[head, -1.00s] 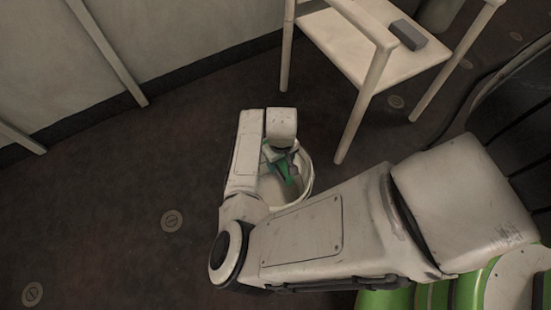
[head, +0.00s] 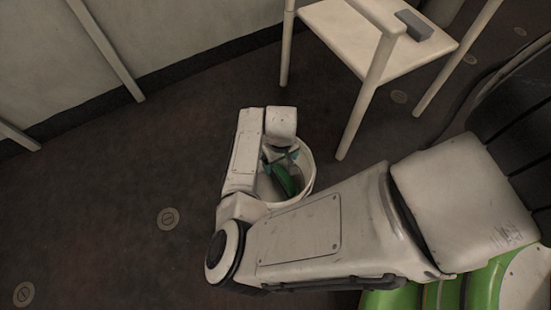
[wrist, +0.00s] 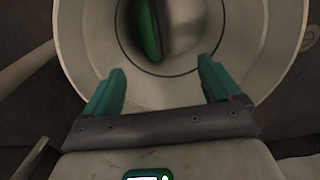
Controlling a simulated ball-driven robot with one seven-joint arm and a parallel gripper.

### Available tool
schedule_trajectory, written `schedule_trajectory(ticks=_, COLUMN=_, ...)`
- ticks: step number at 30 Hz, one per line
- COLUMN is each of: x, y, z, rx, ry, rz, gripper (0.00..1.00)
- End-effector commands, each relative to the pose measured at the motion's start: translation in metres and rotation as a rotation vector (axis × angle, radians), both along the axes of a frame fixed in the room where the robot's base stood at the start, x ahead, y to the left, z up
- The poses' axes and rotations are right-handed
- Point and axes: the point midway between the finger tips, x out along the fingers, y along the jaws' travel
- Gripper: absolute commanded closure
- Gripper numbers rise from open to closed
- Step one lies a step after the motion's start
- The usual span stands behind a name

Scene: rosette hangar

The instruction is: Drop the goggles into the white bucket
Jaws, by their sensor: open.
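The white bucket (head: 306,176) stands on the dark floor, partly hidden by my arm in the head view. Its inside wall also shows in the wrist view (wrist: 100,50). The green goggles (head: 284,180) are inside the bucket. In the wrist view the green goggles (wrist: 147,28) are seen beyond the fingertips, apart from them, with part cut off by the top edge. My gripper (wrist: 160,75) is open and empty above the bucket, its two teal fingers spread wide over the opening.
A pale wall (head: 180,30) runs along the back left. The floor (head: 100,200) to the left is clear.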

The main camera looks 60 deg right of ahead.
Motion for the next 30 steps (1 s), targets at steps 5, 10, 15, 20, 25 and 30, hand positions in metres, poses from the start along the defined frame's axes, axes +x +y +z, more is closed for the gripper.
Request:
schedule_trajectory(ticks=5, x=0.0, y=0.0, z=0.0, rx=0.0, ry=0.0, rz=0.0, gripper=0.1)
schedule_trajectory(ticks=10, x=0.0, y=0.0, z=0.012, rx=-0.001, ry=0.0, rz=0.0, gripper=0.1)
schedule_trajectory(ticks=15, x=0.0, y=0.0, z=0.044, rx=-0.002, ry=-0.001, rz=0.0, gripper=0.1)
schedule_trajectory(ticks=20, x=0.001, y=0.0, z=0.075, rx=-0.001, ry=-0.001, rz=0.001, gripper=0.1)
schedule_trajectory(ticks=25, x=0.0, y=0.0, z=0.098, rx=-0.001, ry=-0.001, rz=0.0, gripper=0.1)
schedule_trajectory(ticks=30, x=0.0, y=0.0, z=0.107, rx=0.0, ry=0.0, rz=0.0, gripper=0.1)
